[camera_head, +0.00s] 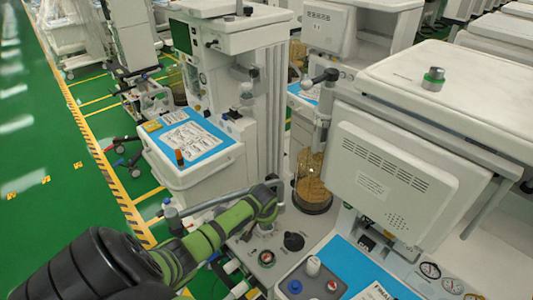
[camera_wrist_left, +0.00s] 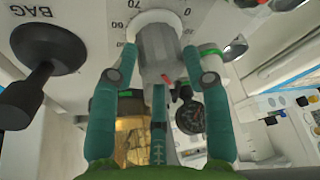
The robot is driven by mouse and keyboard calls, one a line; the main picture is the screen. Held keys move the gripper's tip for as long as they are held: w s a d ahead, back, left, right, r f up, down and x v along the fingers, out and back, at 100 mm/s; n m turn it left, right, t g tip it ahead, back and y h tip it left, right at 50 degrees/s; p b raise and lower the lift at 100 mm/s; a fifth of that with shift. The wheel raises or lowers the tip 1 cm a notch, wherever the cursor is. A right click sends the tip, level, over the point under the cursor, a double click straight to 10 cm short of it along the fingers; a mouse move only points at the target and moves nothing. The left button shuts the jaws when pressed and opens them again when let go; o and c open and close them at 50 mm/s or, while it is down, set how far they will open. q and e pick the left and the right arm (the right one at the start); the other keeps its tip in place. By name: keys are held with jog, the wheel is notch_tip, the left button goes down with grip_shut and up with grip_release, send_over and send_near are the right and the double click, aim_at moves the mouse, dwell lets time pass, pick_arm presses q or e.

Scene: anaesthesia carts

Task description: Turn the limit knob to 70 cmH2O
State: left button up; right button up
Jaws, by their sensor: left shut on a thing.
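In the left wrist view a grey limit knob (camera_wrist_left: 160,50) stands out from a white round dial (camera_wrist_left: 153,20). The scale around it shows 60, 70 and 0, upside down in this view. A small red mark shows at the knob's near end; I cannot tell which value the knob points to. In the head view my green left gripper (camera_head: 263,203) reaches to the machine's side, and the knob is hidden there.
In the head view a canister of tan granules (camera_head: 313,185), a grey monitor housing (camera_head: 400,180) and a blue-matted worktop (camera_head: 350,265) stand close to the arm.

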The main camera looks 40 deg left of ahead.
pick_arm(q)
jog(key=shift+a+r+m, duration=0.15)
jog(key=shift+a+m, duration=0.15)
jog(key=shift+a, duration=0.05)
jog(key=o, duration=1.1)
jog(key=shift+w+a+f, duration=0.1)
jog(key=shift+f, duration=0.1)
jog(key=shift+d+r, duration=0.3)
jog(key=shift+r, duration=0.1)
jog(key=v, duration=1.1)
jog(key=shift+s+a, duration=0.2)
jog(key=shift+a, duration=0.05)
